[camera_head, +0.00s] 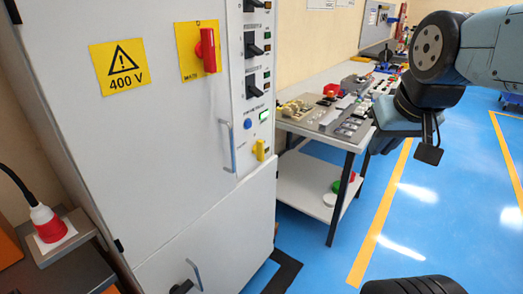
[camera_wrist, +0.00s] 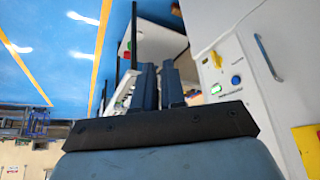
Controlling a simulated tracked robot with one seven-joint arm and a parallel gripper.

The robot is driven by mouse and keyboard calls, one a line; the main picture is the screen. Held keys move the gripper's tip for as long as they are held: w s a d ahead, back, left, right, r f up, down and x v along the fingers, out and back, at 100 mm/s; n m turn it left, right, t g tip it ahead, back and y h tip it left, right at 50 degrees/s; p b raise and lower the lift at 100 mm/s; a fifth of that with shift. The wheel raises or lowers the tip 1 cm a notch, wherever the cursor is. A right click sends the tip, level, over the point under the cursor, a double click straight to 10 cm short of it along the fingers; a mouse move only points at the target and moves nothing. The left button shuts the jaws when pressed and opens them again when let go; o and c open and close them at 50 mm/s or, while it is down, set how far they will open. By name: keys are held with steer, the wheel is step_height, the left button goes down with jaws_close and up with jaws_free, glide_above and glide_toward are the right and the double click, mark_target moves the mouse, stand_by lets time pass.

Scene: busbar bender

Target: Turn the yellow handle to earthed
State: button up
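The yellow handle (camera_head: 260,150) is on the narrow control strip at the right edge of the grey cabinet's front, below a blue button. It looks roughly upright; its position label is too small to read. It also shows in the wrist view (camera_wrist: 216,59), sideways, on the cabinet face right of my fingers. My gripper (camera_wrist: 159,80) is empty, its two dark fingers side by side with hardly a gap. In the head view the gripper (camera_head: 384,142) hangs right of the cabinet, in front of the bench, well apart from the handle.
The cabinet (camera_head: 150,130) carries a red main switch (camera_head: 208,50), black switches (camera_head: 252,48), a lit green lamp (camera_head: 264,115) and a protruding door handle (camera_head: 228,147). A cluttered bench (camera_head: 345,130) stands behind right.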

steer(key=o, duration=0.7)
steer(key=w+a+n, duration=0.1)
steer(key=w, duration=0.2)
steer(key=w+a, duration=0.1)
steer(key=w, duration=0.2)
steer(key=w+a+n, duration=0.1)
steer(key=w, duration=0.2)
steer(key=shift+r+n+g+y, duration=0.3)
steer(key=shift+r+y, duration=0.05)
steer(key=shift+y, duration=0.05)
steer(key=shift+c, duration=0.2)
steer(key=n+g+y, duration=0.2)
steer(key=n+y, duration=0.1)
steer(key=n, duration=0.5)
glide_above(261, 151)
steer(key=s+d, duration=0.2)
steer(key=d, duration=0.2)
step_height(261, 151, down, 16)
steer(key=x, duration=1.3)
steer(key=shift+d, duration=0.15)
steer(key=shift+c, duration=0.3)
jaws_close()
